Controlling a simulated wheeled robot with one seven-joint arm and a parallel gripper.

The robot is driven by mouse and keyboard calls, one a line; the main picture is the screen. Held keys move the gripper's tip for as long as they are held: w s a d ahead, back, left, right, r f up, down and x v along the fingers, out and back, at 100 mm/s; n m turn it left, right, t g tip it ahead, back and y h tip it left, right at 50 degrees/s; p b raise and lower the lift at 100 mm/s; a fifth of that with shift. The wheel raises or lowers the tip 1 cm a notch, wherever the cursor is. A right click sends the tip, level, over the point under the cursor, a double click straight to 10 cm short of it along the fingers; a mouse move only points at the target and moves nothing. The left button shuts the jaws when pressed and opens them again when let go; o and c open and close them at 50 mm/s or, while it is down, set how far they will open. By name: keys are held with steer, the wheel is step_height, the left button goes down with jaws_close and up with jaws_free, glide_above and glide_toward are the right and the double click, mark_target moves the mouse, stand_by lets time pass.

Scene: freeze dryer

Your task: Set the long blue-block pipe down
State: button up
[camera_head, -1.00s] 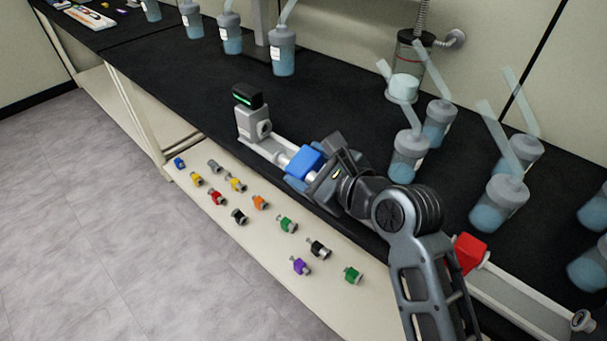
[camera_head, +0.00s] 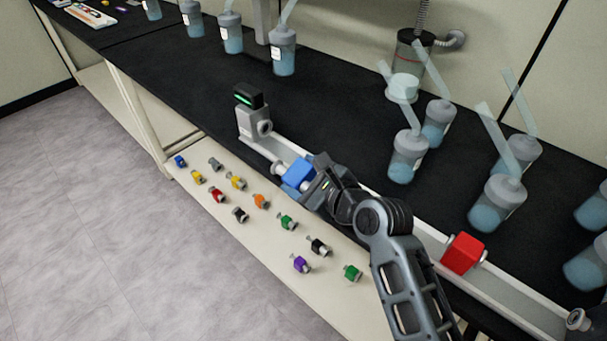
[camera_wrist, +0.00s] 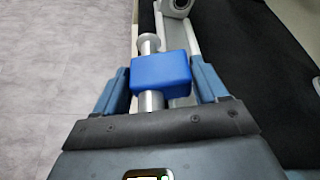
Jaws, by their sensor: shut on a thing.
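The blue-block pipe (camera_head: 298,173) is a blue block with a grey metal pipe through it. My gripper (camera_head: 305,181) is shut on the blue block from the side of the arm. In the wrist view the block (camera_wrist: 163,70) sits between the two fingers of the gripper (camera_wrist: 163,78), with flanged pipe ends showing ahead and behind. The pipe appears over the front wall of the light rail (camera_wrist: 190,30), near the bench's front edge. I cannot tell whether it touches the rail. Part of the pipe is hidden by my gripper.
A grey fitting with a green-lit black top (camera_head: 252,112) stands at the rail's left end. A red-block pipe (camera_head: 464,254) lies in the rail to the right. Several small coloured fittings lie on the lower shelf (camera_head: 300,290). Flasks (camera_head: 408,157) stand behind on the black bench.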

steer(key=o, duration=1.3)
steer(key=shift+f+b, duration=0.2)
steer(key=shift+b, duration=0.3)
steer(key=v, duration=0.8)
steer(key=shift+b, duration=0.35)
